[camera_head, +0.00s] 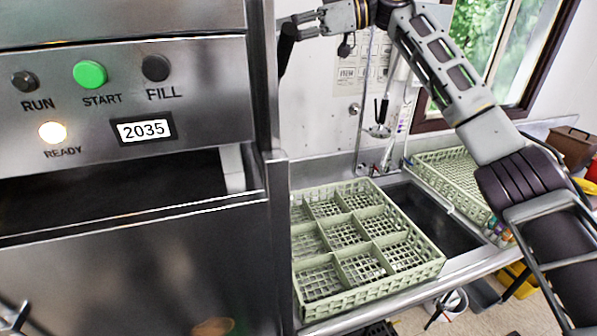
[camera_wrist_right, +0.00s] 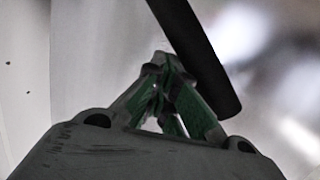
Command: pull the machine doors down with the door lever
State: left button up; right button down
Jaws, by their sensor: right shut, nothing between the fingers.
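The stainless-steel machine (camera_head: 120,270) fills the left of the head view. A dark opening (camera_head: 110,190) shows between its control panel and the lower steel front; I cannot tell which panels are the doors. The black door lever (camera_head: 287,48) is at the machine's right side, near the top; it also shows as a dark bar in the right wrist view (camera_wrist_right: 200,60). My right gripper (camera_head: 299,24) is shut and empty, its fingertips close beside the lever; contact cannot be told. Part of my left gripper (camera_head: 14,318) shows at the lower left corner, its fingers unclear.
The control panel has a green START button (camera_head: 90,75), a lit READY lamp (camera_head: 52,132) and a 2035 display (camera_head: 144,130). A pale green dish rack (camera_head: 425,268) stands right of the machine, by a sink (camera_head: 435,218). Another rack (camera_head: 455,175) lies beyond.

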jog(key=shift+s+a+f, duration=0.25)
jog(key=shift+s+f, duration=0.05)
jog(key=shift+f, duration=0.4)
jog(key=shift+s+d+f, duration=0.9)
jog(key=shift+s+f, duration=2)
jog(key=shift+f, duration=1.95)
jog(key=shift+s+d+f, duration=0.9)
jog(key=shift+s+f, duration=1.95)
jog(key=shift+f, duration=2)
notch_tip(320, 180, down, 29)
jog(key=b, duration=0.2)
jog(key=shift+s+d, duration=0.1)
